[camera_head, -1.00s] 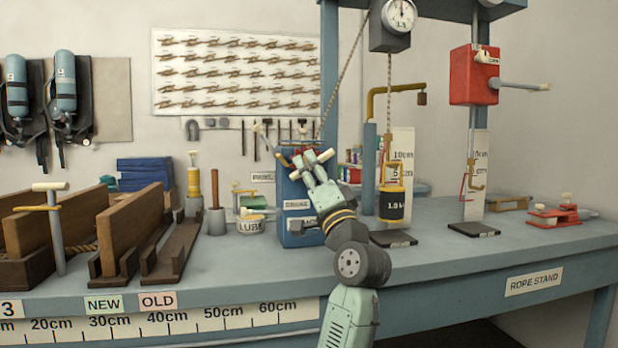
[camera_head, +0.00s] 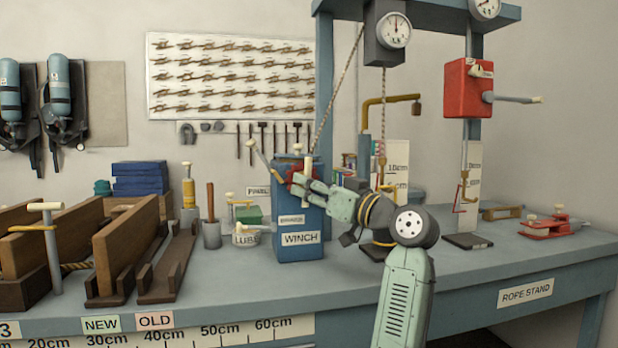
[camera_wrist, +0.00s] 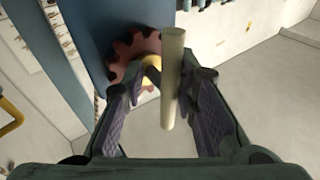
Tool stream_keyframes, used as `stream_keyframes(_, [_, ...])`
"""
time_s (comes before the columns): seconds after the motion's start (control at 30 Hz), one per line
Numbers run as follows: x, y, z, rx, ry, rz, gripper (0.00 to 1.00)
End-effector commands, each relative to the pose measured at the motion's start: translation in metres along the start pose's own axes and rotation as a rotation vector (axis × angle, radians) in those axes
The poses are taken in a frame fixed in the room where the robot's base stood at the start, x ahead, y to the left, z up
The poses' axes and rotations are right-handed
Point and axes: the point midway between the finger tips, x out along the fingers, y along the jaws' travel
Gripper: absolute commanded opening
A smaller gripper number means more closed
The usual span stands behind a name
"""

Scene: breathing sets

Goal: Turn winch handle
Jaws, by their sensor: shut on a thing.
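The winch (camera_head: 299,222) is a blue box on the bench, with a WINCH label on its front. Its handle grip (camera_head: 307,165) is a cream bar that stands near upright at the box's upper part. My gripper (camera_head: 300,187) reaches in from the right and is shut on the handle. In the wrist view the cream grip (camera_wrist: 173,55) runs between my two fingers (camera_wrist: 172,85), in front of a red toothed gear (camera_wrist: 132,48). The gear is partly hidden by my fingers.
A rope (camera_head: 339,90) rises from the winch to the overhead frame with a dial (camera_head: 395,30). My arm hides part of the rope stand. A tin (camera_head: 246,236) and mallet pot (camera_head: 212,234) stand left of the winch. The bench front (camera_head: 370,270) is fairly clear.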

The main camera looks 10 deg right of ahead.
Motion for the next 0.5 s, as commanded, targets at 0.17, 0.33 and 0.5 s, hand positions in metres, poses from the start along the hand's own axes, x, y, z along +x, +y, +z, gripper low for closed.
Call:
stream_keyframes(0.17, [0.0012, 0.0002, -0.0076, -0.138, -0.094, -0.022, 0.00])
stream_keyframes(0.33, [0.0011, 0.0010, -0.0092, -0.271, -0.183, -0.043, 0.00])
stream_keyframes(0.5, [0.0007, 0.0018, -0.0107, -0.405, -0.273, -0.062, 0.00])
